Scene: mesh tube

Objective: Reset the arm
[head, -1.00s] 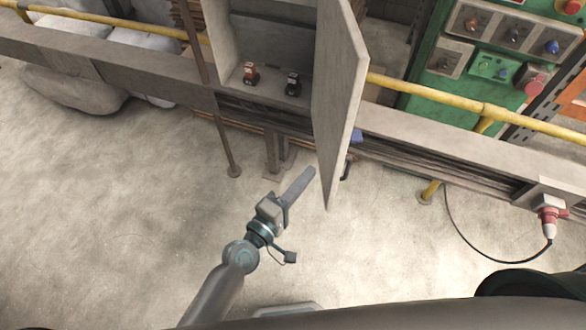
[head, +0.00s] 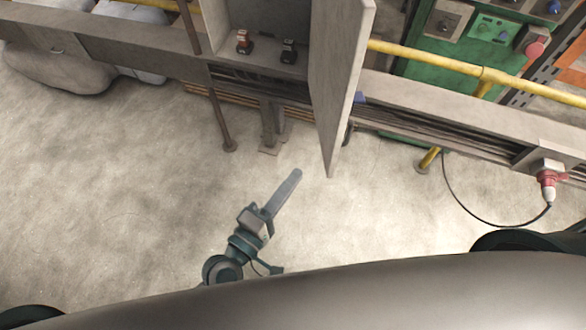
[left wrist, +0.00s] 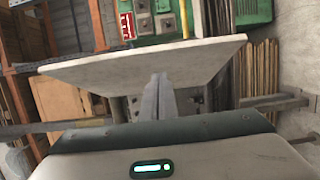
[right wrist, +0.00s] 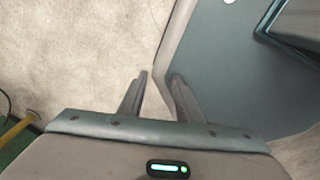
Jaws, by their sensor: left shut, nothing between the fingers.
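My left gripper (head: 284,193) is shut and empty over the concrete floor in the head view. It is below and to the left of the open cabinet door (head: 338,80), apart from it. In the left wrist view the closed fingers (left wrist: 158,98) point toward the pale door panel (left wrist: 140,68). My right gripper (right wrist: 157,76) shows only in the right wrist view. Its two fingers are apart with nothing between them, beside a dark teal surface that looks like my own body.
The open cabinet holds a red-orange switch (head: 244,41) and a dark switch (head: 288,50). A grey rail (head: 430,125) and a yellow pipe (head: 430,60) run across. A red plug (head: 547,178) with a black cable hangs at right. The floor (head: 110,200) at left is clear.

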